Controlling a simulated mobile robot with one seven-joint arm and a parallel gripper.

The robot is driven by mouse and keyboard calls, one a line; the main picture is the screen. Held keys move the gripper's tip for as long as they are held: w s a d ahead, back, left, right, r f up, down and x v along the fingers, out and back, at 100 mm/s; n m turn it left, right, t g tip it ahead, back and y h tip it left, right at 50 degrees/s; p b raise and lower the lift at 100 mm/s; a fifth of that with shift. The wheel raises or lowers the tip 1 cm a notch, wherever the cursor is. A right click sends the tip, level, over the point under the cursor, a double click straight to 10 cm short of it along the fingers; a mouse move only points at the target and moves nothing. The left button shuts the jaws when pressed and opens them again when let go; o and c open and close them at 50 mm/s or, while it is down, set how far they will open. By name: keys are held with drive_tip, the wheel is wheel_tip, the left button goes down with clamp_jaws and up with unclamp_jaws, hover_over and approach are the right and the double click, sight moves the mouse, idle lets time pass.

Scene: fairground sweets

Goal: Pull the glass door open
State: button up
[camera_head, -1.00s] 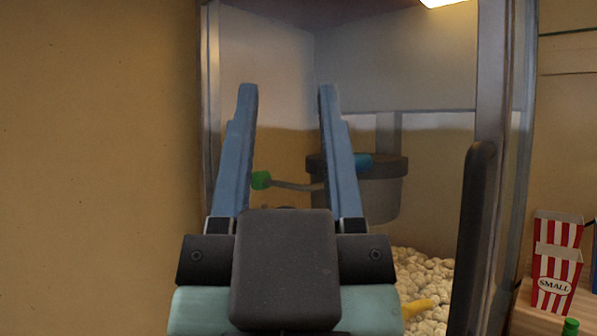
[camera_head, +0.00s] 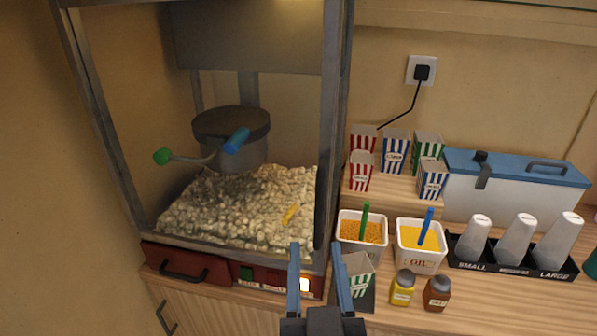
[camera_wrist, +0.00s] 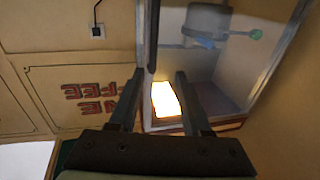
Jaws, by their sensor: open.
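The glass door (camera_head: 262,130) fronts the popcorn machine and looks closed, though the clear pane makes this hard to judge. Its long dark upright handle (camera_head: 323,190) runs along the machine's right front post. The handle also shows in the wrist view (camera_wrist: 152,38), just past my fingertips and roughly in line with the space between them. My gripper (camera_head: 315,246) is open and empty, in front of the machine's lower right corner, near the handle's lower end. In the wrist view my gripper (camera_wrist: 158,74) shows two spread fingers with nothing between them. I cannot tell whether either finger touches the handle.
Inside the machine are a kettle (camera_head: 232,135) and popcorn (camera_head: 230,212). To the right, the counter (camera_head: 395,318) holds striped boxes (camera_head: 395,150), white tubs (camera_head: 420,245), small jars (camera_head: 403,288) and a cup rack (camera_head: 510,262). A striped box (camera_head: 357,275) stands close behind my gripper.

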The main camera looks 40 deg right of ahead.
sight(320, 204)
drive_tip(key=p+x, duration=0.1)
drive_tip(key=x, duration=0.2)
drive_tip(key=p+x, duration=0.1)
drive_tip(key=x, duration=0.3)
drive_tip(key=d+p+x, duration=0.1)
drive_tip(key=x, duration=0.3)
drive_tip(key=shift+s+f+p, duration=0.2)
drive_tip(key=shift+s+p, duration=0.15)
drive_tip(key=shift+w+d+f, duration=0.1)
drive_tip(key=shift+w+d, duration=0.25)
drive_tip(key=shift+w, duration=0.15)
clamp_jaws()
idle(0.8)
